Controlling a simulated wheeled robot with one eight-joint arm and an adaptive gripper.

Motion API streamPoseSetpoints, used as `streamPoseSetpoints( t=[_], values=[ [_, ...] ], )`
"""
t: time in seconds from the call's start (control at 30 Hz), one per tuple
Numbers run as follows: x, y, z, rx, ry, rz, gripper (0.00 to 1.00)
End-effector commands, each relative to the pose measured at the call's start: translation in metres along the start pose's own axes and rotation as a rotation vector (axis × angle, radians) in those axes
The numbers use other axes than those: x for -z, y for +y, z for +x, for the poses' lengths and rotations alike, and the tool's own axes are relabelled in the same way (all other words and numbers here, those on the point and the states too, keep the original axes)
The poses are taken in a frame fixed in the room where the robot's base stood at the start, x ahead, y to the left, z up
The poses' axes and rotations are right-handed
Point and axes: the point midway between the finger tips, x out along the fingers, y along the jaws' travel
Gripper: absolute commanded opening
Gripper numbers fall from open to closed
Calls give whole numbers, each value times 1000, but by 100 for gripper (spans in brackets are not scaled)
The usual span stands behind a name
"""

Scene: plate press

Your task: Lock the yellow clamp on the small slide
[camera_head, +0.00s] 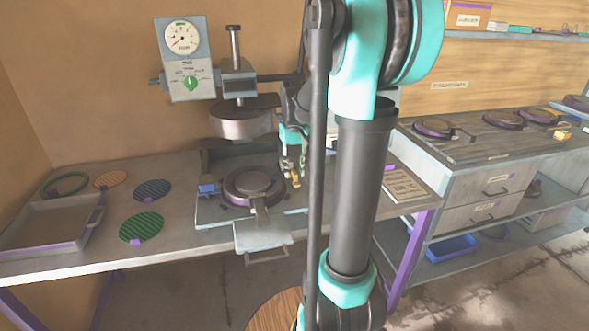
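The press (243,121) stands on the bench against the back wall. Its round dark plate (253,186) lies on a light base. A flat slide (262,235) with a handle sticks out over the bench's front edge; I take it for the small slide. A small yellow part (296,180), seemingly the yellow clamp, shows at the right of the base. My gripper (293,165) points down right at this yellow part and partly covers it. I cannot tell whether they touch or whether the fingers are open. The clamp's lever position is too small to tell.
A small blue clamp (208,190) sits at the base's left side. Green (142,227), blue (152,190) and orange (110,178) discs and a grey tray (48,226) lie to the left. A printed sheet (403,184) lies to the right. My arm hides the middle.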

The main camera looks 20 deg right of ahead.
Motion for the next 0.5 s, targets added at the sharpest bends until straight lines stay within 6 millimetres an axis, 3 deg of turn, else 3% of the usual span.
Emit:
streamPoseSetpoints(
  t=[0.3, 0.5],
  values=[
    [0, 0, 2, 0, 0, 0, 32],
    [0, 0, 2, 0, 0, 0, 7]
  ],
)
